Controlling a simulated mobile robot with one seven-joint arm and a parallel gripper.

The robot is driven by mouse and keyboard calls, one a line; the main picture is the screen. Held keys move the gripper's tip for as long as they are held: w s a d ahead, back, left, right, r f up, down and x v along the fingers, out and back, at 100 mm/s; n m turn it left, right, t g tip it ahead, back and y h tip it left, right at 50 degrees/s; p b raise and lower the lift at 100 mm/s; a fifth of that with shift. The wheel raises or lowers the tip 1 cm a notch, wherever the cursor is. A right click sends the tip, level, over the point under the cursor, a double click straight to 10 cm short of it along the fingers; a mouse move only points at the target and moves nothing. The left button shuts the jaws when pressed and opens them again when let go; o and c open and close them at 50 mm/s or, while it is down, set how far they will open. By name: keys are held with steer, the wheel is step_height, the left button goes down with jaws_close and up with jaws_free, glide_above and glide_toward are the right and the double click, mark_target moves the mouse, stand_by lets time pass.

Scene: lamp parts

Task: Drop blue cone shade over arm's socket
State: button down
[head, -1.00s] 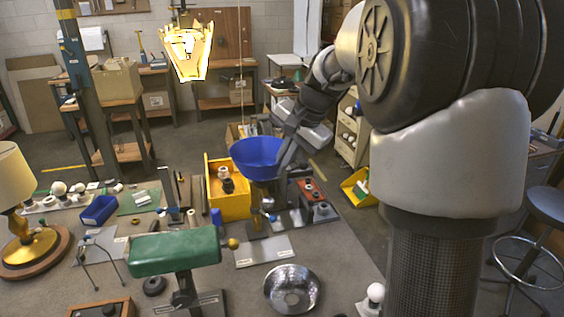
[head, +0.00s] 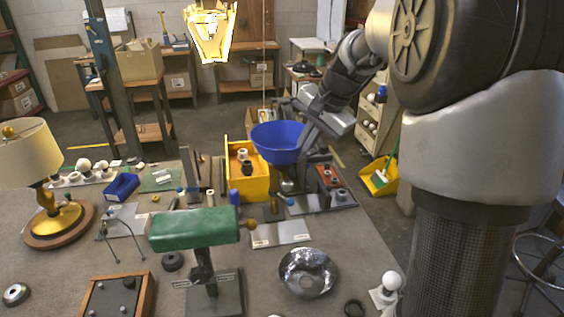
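The blue cone shade (head: 276,140) is in the middle of the head view, wide rim up like a bowl. My gripper (head: 307,138) is at the right side of its rim and appears shut on it; the fingertips are hard to make out. The shade is held above the bench, just in front of the yellow bin. Below it stands a small metal part (head: 287,186) on a stand, which may be the arm's socket. I cannot tell whether the shade touches it.
A yellow bin (head: 262,186) stands behind and left of the shade. A green lamp head (head: 195,228) and a chrome reflector (head: 307,272) are nearer. A tray with red parts (head: 328,180) is to the right. A table lamp (head: 50,215) stands left.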

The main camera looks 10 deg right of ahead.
steer(key=shift+f+b, duration=0.85)
steer(key=shift+f, duration=0.5)
stand_by(1.9)
stand_by(0.3)
steer(key=c, duration=2)
jaws_free()
steer(key=v, duration=1.7)
steer(key=s+a+f+n+h+p, duration=0.25)
steer(key=s+a+n, duration=0.45)
steer(key=s, duration=0.6)
steer(key=s+f+n, duration=0.1)
steer(key=s+f, duration=0.1)
steer(key=s, duration=0.1)
steer(key=s+f+n+t, duration=0.1)
steer(key=s+f, duration=0.2)
steer(key=s+a+f+n, duration=0.1)
steer(key=s+f, duration=0.2)
steer(key=shift+n+t+h, duration=0.25)
steer(key=shift+n+t, duration=0.05)
